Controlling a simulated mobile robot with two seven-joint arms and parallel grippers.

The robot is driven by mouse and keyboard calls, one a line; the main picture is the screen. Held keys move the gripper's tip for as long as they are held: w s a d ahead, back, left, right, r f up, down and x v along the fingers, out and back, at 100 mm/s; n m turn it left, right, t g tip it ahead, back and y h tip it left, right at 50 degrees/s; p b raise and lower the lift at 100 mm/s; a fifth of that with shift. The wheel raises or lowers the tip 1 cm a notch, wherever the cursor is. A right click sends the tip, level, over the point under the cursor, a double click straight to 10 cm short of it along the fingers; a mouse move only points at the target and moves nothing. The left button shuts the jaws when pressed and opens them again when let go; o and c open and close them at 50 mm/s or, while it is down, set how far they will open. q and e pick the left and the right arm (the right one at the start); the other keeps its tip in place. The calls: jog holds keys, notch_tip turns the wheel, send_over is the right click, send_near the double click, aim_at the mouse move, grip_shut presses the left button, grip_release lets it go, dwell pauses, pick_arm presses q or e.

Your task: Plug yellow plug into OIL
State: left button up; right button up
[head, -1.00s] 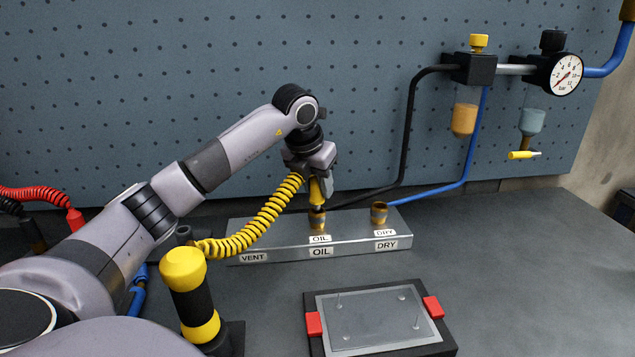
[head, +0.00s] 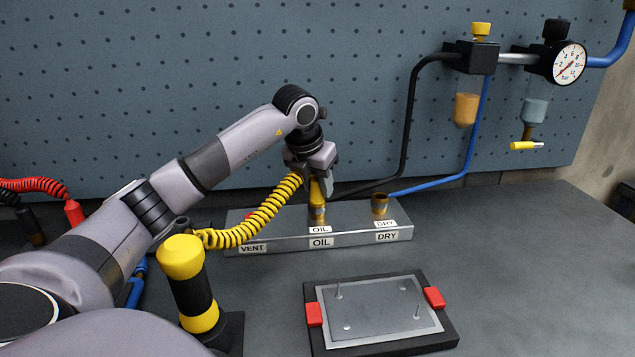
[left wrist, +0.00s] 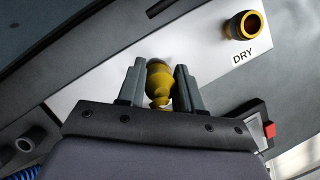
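The yellow plug (head: 316,189) is on a coiled yellow hose and stands upright at the brass OIL socket (head: 317,213) on the metal block (head: 345,236). Its lower end meets the socket mouth; how deep it sits cannot be seen. My left gripper (head: 322,183) is around the plug from above, fingers closed against its sides. In the left wrist view the plug (left wrist: 159,82) sits between the two fingertips (left wrist: 160,85), and the OIL socket is hidden. My right gripper is not in view.
The DRY socket (head: 380,203) is empty, right of OIL. The coiled yellow hose (head: 255,224) passes over the block near the VENT label (head: 253,248). A black-framed plate (head: 380,309) with red clamps lies in front. A yellow-black post (head: 190,285) stands front left.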

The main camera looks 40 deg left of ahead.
pick_arm(q)
jog(key=o, duration=0.4)
jog(key=shift+r, duration=0.15)
jog(key=shift+v, duration=3.6)
